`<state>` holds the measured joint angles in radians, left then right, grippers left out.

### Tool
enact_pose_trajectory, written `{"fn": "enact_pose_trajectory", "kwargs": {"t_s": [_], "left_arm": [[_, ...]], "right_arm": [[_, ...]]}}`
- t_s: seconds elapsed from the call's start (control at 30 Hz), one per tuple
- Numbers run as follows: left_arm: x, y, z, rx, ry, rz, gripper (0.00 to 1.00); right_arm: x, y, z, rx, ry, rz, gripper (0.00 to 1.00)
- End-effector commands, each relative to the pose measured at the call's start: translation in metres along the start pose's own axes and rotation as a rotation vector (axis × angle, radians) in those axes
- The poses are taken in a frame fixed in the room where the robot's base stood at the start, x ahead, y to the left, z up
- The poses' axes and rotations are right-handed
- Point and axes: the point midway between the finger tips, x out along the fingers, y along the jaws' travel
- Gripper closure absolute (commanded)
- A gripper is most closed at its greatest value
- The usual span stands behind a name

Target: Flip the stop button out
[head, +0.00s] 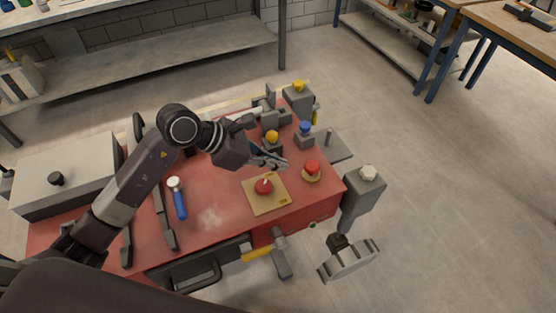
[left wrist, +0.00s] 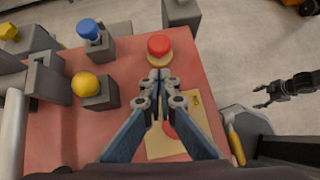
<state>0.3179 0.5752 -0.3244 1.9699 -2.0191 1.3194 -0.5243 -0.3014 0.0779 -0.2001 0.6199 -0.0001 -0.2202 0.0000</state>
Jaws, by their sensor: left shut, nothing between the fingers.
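A red mushroom button (head: 312,167) sits on a round yellow base near the right edge of the red bench top. It also shows in the left wrist view (left wrist: 160,45), just beyond my fingertips. A second red knob (head: 264,186) with a pale mark on top sits on a square tan plate (head: 250,198); in the wrist view my fingers partly hide it. My left gripper (head: 282,163) is shut and empty, above the bench and apart from both. My right gripper (left wrist: 264,96) shows only at the right of the wrist view, away from the bench, fingers apart.
Blue (head: 305,127) and yellow (head: 271,137) knobs on grey blocks stand behind my left gripper. A grey post with a pale knob (head: 368,172) stands off the bench's right edge. A blue-handled tool (head: 179,203) lies left of the plate. A hammer (head: 280,260) hangs in front.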

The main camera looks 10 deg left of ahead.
Motion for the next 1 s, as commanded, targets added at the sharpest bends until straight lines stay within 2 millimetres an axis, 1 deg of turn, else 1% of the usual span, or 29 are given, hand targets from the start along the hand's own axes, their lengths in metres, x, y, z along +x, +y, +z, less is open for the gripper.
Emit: {"fn": "enact_pose_trajectory", "kwargs": {"t_s": [0.03, 0.2, 0.3, 0.43, 0.6, 0.83, 1.0], "left_arm": [[0.009, -0.001, 0.003, -0.005, -0.002, -0.005, 1.00], [0.040, -0.002, 0.002, -0.004, -0.002, -0.004, 1.00], [0.054, -0.001, 0.002, -0.004, -0.001, -0.003, 1.00], [0.067, 0.000, 0.001, -0.001, 0.000, -0.001, 1.00], [0.071, -0.001, 0.000, 0.000, 0.000, -0.001, 1.00], [0.071, 0.000, 0.000, 0.000, 0.000, -0.001, 1.00], [0.062, 0.002, 0.009, 0.005, 0.000, 0.004, 1.00]], "right_arm": [[-0.006, 0.000, -0.003, 0.000, 0.004, 0.000, 0.39], [-0.013, 0.000, -0.005, 0.000, 0.006, 0.000, 0.39], [-0.016, 0.000, -0.005, 0.000, 0.006, 0.000, 0.39], [-0.018, 0.000, -0.005, -0.001, 0.005, 0.000, 0.39], [-0.018, 0.001, -0.005, 0.000, 0.005, 0.000, 0.39], [-0.018, 0.001, -0.004, -0.001, 0.003, 0.001, 0.39], [-0.021, 0.002, -0.003, -0.001, 0.002, 0.002, 0.39]]}}
